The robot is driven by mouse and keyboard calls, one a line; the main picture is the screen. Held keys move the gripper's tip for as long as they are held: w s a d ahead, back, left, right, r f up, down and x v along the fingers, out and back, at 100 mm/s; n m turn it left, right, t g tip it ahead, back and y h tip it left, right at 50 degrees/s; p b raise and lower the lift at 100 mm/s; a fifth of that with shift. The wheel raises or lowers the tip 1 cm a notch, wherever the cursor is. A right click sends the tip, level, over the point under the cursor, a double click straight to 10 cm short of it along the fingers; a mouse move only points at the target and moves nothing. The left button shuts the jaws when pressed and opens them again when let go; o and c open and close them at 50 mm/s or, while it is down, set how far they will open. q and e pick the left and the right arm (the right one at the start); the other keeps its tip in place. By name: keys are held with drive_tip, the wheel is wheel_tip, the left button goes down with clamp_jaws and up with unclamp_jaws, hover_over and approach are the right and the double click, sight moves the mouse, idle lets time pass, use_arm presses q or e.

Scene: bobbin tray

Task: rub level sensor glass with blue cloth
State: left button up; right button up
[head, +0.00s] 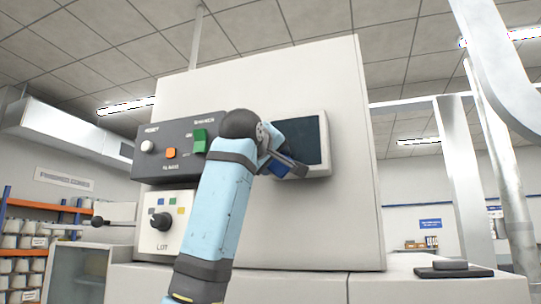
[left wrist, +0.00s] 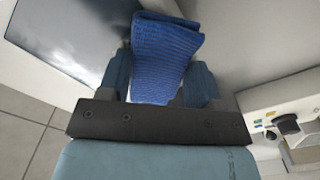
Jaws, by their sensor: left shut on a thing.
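The blue cloth (left wrist: 166,50) is folded and held between the two fingers of my left gripper (left wrist: 160,85). In the head view my left gripper (head: 286,160) is in front of the lower left part of a dark glass panel (head: 312,138) in a pale frame, which looks like the level sensor glass. A small part of the cloth shows there beside the fingers. The glass also shows at the upper left of the left wrist view (left wrist: 75,30). I cannot tell whether the cloth touches it. My right gripper is not in view.
A grey control box (head: 150,165) with a green switch and orange button sits left of my arm. Below it is a white box with a dark knob (head: 161,221). A dark flat pad (head: 453,272) lies on the counter at right. Shelves stand at far left.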

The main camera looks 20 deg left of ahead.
sight(293, 158)
use_arm(q)
drive_tip(key=d, duration=0.4)
drive_tip(key=shift+s+d, duration=0.1)
drive_tip(key=shift+p, duration=0.35)
drive_tip(key=a, duration=0.4)
drive_tip(key=shift+w+a, duration=0.1)
drive_tip(key=shift+w, duration=0.15)
drive_tip(key=shift+s+a+b, duration=0.1)
drive_tip(key=shift+s+b, duration=1.4)
drive_tip(key=shift+s, duration=1.35)
